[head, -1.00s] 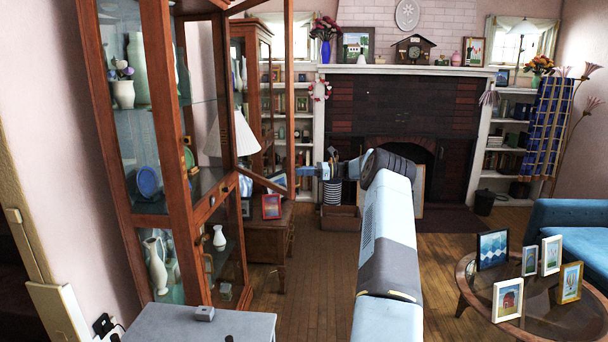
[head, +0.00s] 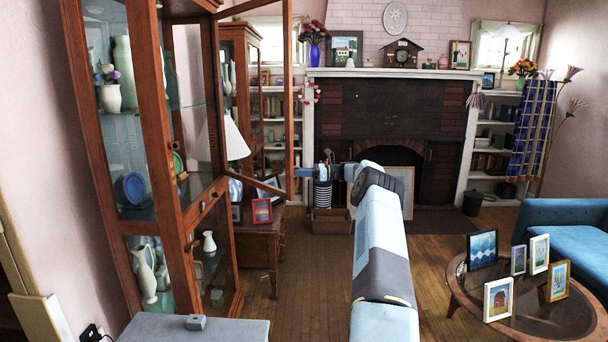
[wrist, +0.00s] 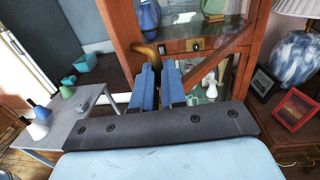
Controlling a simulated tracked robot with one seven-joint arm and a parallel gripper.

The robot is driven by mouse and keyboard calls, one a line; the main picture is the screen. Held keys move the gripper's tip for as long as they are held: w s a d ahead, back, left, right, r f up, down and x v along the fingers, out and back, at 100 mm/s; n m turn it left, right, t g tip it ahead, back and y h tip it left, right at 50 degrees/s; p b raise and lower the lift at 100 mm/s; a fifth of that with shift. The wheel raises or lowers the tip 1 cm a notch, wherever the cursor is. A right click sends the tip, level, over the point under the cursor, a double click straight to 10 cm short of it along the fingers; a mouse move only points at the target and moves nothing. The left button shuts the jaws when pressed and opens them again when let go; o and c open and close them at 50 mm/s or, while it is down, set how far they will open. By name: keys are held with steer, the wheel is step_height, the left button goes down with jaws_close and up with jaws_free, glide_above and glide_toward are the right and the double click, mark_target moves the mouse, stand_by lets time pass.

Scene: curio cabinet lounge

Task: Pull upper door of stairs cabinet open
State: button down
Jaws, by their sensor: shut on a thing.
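The tall wooden stairs cabinet (head: 165,120) with glass panes stands at the left of the head view. Its upper door (head: 288,100) is swung out from the cabinet front, standing well open, with its free edge near mid-picture. My gripper (head: 303,172) is at that free edge, at the end of my outstretched arm. In the wrist view, the blue fingers of my gripper (wrist: 159,72) are close together at a curved brass handle (wrist: 146,52) beside a wooden door stile (wrist: 122,25). The fingers are shut on the handle; their exact contact is partly hidden.
A grey side table (head: 190,332) stands before the cabinet. A lamp (head: 234,142) and a red picture frame (head: 262,211) stand behind the door. A round coffee table (head: 457,285) with several frames is at the right. Wooden floor (head: 310,290) is clear between.

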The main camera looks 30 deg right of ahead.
steer(key=c, duration=1.4)
jaws_free()
steer(key=shift+w+a, duration=0.3)
steer(key=shift+a, duration=0.1)
steer(key=shift+c, duration=0.2)
steer(key=shift+o, duration=1.2)
steer(key=shift+d, duration=0.1)
steer(key=shift+s, duration=0.1)
steer(key=shift+d, duration=0.15)
steer(key=v, duration=1.3)
steer(key=shift+d+f, duration=0.15)
steer(key=shift+d, duration=0.1)
steer(key=shift+s, duration=0.15)
steer(key=shift+c, duration=0.5)
